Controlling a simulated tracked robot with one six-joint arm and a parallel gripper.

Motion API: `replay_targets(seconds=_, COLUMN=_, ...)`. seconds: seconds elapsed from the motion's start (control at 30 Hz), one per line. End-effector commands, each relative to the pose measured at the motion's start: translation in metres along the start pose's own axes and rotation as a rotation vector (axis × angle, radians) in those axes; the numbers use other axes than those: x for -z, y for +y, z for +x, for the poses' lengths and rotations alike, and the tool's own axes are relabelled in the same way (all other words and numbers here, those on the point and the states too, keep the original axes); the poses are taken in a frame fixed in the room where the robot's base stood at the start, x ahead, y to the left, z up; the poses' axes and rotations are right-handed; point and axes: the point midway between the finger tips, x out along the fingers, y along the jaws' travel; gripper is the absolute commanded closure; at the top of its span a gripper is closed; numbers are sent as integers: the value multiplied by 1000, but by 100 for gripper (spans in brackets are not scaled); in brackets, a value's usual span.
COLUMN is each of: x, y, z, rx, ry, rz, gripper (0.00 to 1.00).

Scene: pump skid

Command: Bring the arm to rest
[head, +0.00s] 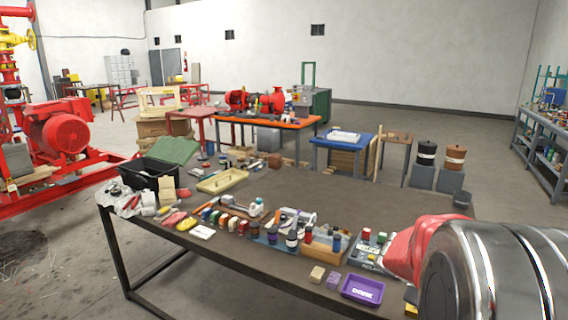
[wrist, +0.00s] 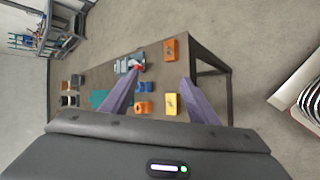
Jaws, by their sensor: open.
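My gripper (wrist: 162,80) shows in the wrist view, its two purple fingers spread apart with nothing held between them. It is above a brown table (wrist: 206,60), whose small items lie beyond the fingertips. In the head view, a big red and chrome part of my own arm fills the lower right corner and covers the right end of the near table (head: 345,195). My gripper itself cannot be made out in the head view.
The near table carries a purple tray (head: 363,289), a black crate (head: 150,178) and several small parts. In the wrist view, a yellow block (wrist: 171,104) and an orange block (wrist: 171,49) lie on the table. Open floor (head: 440,118) shows behind the tables.

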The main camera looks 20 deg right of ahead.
Motion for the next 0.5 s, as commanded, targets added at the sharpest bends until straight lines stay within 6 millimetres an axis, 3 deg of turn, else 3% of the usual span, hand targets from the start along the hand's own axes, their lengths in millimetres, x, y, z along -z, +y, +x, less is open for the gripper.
replay_targets(seconds=0.5, x=19, y=-120, z=-132, rx=351, ry=140, rz=450, gripper=46)
